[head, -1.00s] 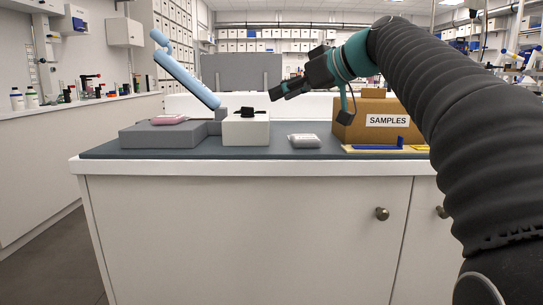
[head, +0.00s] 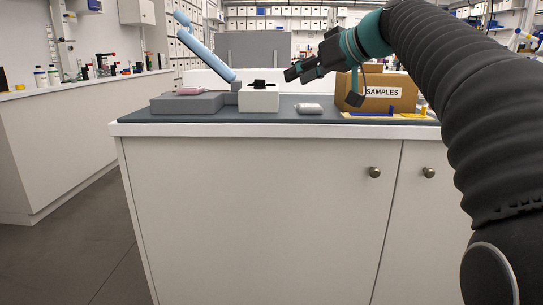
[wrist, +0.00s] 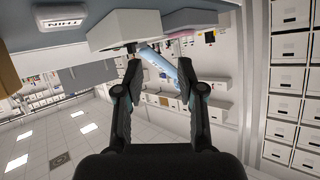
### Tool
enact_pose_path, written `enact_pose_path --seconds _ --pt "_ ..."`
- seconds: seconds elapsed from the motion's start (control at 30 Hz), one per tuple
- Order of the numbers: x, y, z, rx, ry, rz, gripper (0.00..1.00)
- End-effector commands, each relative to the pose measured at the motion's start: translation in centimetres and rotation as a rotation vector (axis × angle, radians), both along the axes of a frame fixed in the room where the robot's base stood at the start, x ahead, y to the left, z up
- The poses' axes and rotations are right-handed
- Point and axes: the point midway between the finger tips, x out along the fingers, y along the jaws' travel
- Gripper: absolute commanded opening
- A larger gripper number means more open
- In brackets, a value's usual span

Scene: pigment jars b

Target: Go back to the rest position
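My gripper (head: 290,74) is held in the air above the counter, to the right of the white block. In the wrist view its two fingers (wrist: 160,70) stand apart with nothing between them, only background behind. The white block (head: 258,102) has a dark piece (head: 262,84) on top. In the wrist view the white block (wrist: 118,28) appears upside down beyond the fingertips. No held object shows in either view.
The grey counter top (head: 300,116) carries a grey block (head: 186,104) with a pink pouch, a tilted light-blue bar (head: 205,50), a pale pouch (head: 309,108), and a cardboard SAMPLES box (head: 395,92). Cabinet doors (head: 260,210) face me. Floor (head: 80,250) is clear at left.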

Motion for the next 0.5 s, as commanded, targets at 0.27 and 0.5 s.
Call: enact_pose_path --seconds 0.27,0.5 --pt "1.0 -2.1 -7.3 0.009 0.208 -0.151 0.39" --pt "-2.2 -4.4 -15.3 -0.026 0.412 -0.338 0.39"
